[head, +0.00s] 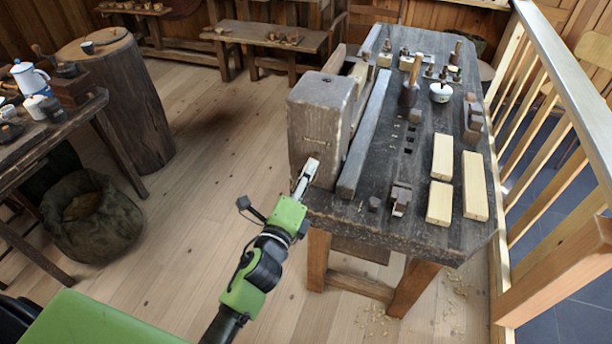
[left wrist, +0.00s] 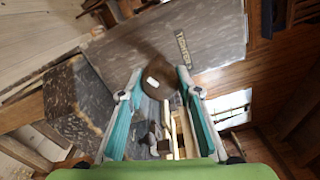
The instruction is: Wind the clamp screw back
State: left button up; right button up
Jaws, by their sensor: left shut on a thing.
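A large grey-brown wooden vise block (head: 318,118) stands at the near left end of the workbench, and it also shows in the left wrist view (left wrist: 215,32) with small dark lettering on its face. My left gripper (head: 307,176) is at the lower front of this block. In the left wrist view a dark brown rounded knob (left wrist: 158,76), apparently the end of the clamp screw, sits between my two teal-backed fingers, and they are shut on it. The rest of the screw is hidden. The right gripper is not in view.
The workbench (head: 340,212) holds pale wooden blocks (head: 474,185), a mallet (head: 410,85), a white cup (head: 440,92) and small wooden parts. A wooden railing (head: 575,105) runs along its right. A sack (head: 92,217) stands at left. The floor between is clear.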

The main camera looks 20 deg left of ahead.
pick_arm(q)
jog(key=n, duration=0.3)
jog(key=shift+r+n, duration=0.25)
jog(key=shift+n, duration=0.15)
jog(key=n+p, duration=0.1)
jog(key=n, duration=0.2)
jog(key=shift+n, duration=0.3)
jog(key=n, duration=0.1)
jog(key=n+p, duration=0.1)
jog(key=n, duration=0.1)
jog(key=shift+r+n, duration=0.2)
jog(key=shift+n, duration=0.1)
jog(key=n+p, duration=0.1)
jog(key=n, duration=0.2)
jog(key=shift+n, duration=0.3)
jog(key=n+p, duration=0.2)
jog(key=n, duration=0.4)
jog(key=shift+r+p, duration=0.1)
jog(key=shift+p, duration=0.2)
jog(key=n+p, duration=0.1)
jog(key=n, duration=0.4)
jog(key=shift+n, duration=0.4)
